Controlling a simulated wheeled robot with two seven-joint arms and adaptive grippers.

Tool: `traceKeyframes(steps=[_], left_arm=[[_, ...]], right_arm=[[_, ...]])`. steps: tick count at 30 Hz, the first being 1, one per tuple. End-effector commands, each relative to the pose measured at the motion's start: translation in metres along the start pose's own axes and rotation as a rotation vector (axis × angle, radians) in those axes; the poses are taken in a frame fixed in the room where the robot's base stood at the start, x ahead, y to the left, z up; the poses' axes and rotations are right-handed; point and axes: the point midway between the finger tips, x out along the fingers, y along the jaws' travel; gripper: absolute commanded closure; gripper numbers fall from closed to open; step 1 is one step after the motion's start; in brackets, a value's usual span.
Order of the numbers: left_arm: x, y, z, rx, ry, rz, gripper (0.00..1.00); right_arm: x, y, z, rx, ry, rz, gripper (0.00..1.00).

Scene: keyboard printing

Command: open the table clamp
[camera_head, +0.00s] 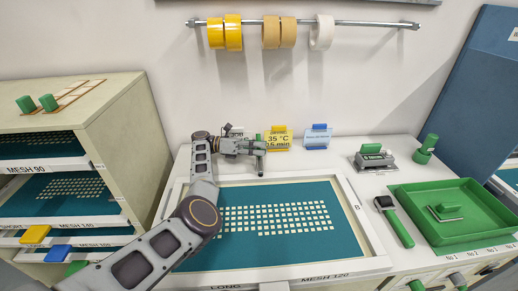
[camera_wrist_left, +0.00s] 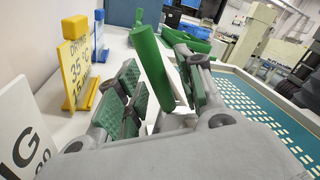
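The clamp's green handle (camera_wrist_left: 153,65) stands tilted between the fingers of my left gripper (camera_wrist_left: 160,90) in the left wrist view. The fingers have green pads and are spread on either side of the handle, with a gap visible; firm contact does not show. In the head view the left gripper (camera_head: 262,158) is at the back edge of the printing frame (camera_head: 357,215). Only a small green tip of the handle (camera_head: 258,137) shows behind it there. The clamp's base is mostly hidden by the gripper. My right gripper is not in view.
A yellow drying sign (camera_head: 278,139) and a blue sign (camera_head: 317,137) stand behind the frame, close to the gripper. A green tray (camera_head: 455,240) and a green-handled tool (camera_head: 395,222) lie to the right. A shelf rack (camera_head: 120,125) stands at left.

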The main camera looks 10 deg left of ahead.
Motion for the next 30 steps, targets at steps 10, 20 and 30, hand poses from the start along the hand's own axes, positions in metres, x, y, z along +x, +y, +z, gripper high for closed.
traceKeyframes(steps=[10,20,30], left_arm=[[0.0017,0.0,-0.0001,0.0,0.0,0.0,0.63],[0.0016,0.0,0.0,0.0,0.0,0.0,1.0],[0.0014,0.0001,0.0004,-0.005,-0.001,0.0,1.0]], right_arm=[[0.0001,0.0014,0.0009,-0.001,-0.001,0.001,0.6],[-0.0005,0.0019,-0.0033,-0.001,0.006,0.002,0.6],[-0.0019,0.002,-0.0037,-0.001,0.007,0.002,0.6]])
